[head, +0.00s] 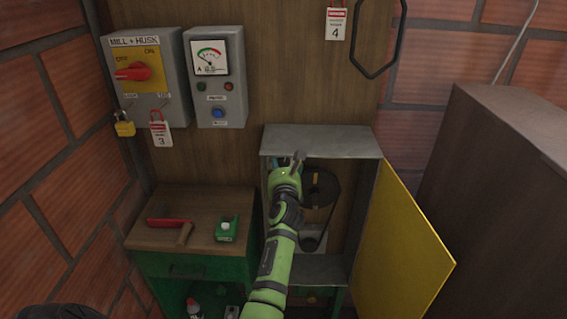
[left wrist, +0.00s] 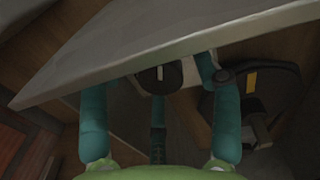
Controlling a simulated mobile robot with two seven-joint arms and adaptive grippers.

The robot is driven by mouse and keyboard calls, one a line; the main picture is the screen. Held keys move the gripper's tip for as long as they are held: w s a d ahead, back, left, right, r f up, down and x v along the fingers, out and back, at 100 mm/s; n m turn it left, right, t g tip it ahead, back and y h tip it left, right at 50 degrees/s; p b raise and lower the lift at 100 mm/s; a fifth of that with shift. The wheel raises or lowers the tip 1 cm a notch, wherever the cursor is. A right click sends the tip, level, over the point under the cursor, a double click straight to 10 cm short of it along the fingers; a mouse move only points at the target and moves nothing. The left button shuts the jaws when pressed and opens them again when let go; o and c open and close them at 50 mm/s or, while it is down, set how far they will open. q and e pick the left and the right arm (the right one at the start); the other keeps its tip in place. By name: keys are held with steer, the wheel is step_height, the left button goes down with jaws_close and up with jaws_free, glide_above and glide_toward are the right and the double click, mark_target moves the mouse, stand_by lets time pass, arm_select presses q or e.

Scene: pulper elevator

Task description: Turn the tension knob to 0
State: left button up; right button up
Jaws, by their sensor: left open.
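The tension knob (left wrist: 146,78) looks like a dark round disc with a short white mark, in the left wrist view beyond the cabinet's grey edge. I cannot read any scale around it. My left gripper (left wrist: 155,95) is open, its teal fingers spread to either side below the knob, with nothing held. In the head view my left gripper (head: 289,165) is at the upper left of the open grey cabinet (head: 320,141), just under its top, and hides the knob there. My right gripper is not in view.
A dark pulley (head: 325,183) with a yellow mark and belt sits right of my gripper. The yellow cabinet door (head: 398,240) stands open to the right. A bench (head: 160,236) at left holds a red-handled tool (head: 170,222) and a green box (head: 227,230). Switch boxes (head: 215,75) hang above.

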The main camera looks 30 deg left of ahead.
arm_select(q)
steer(key=shift+c, duration=0.4)
steer(key=c, duration=1.1)
steer(key=shift+o, duration=0.2)
